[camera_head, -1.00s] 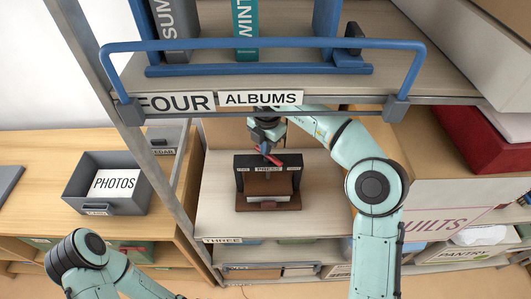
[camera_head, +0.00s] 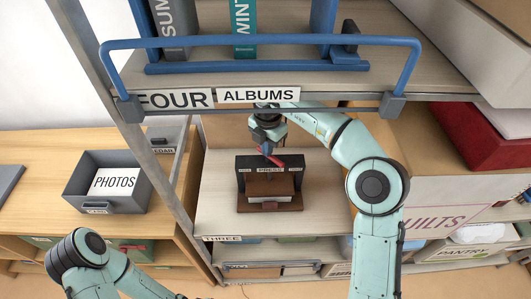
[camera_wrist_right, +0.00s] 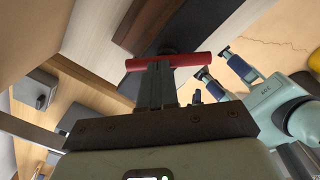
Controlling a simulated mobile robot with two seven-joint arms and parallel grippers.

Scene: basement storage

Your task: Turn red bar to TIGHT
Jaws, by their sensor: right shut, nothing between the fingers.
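The red bar (camera_head: 276,160) sits at the top of a dark press (camera_head: 243,180) on the shelf marked THREE. It lies slanted in the head view; in the right wrist view the red bar (camera_wrist_right: 190,60) runs across just beyond my fingertips. My right gripper (camera_head: 265,148) is shut with nothing held, its tips at or close against the bar; I cannot tell whether they touch. The small side labels on the press are too small to read. My left gripper (camera_wrist_right: 216,63) shows only in the right wrist view, with its fingers apart and empty.
The shelf marked FOUR (camera_head: 440,80), with a blue rail (camera_head: 270,44) and albums, overhangs the press. A shelf post (camera_head: 150,165) stands to the left, beside a PHOTOS drawer box (camera_head: 125,207). A QUILTS box (camera_head: 430,215) is at right. Shelf THREE is bare around the press.

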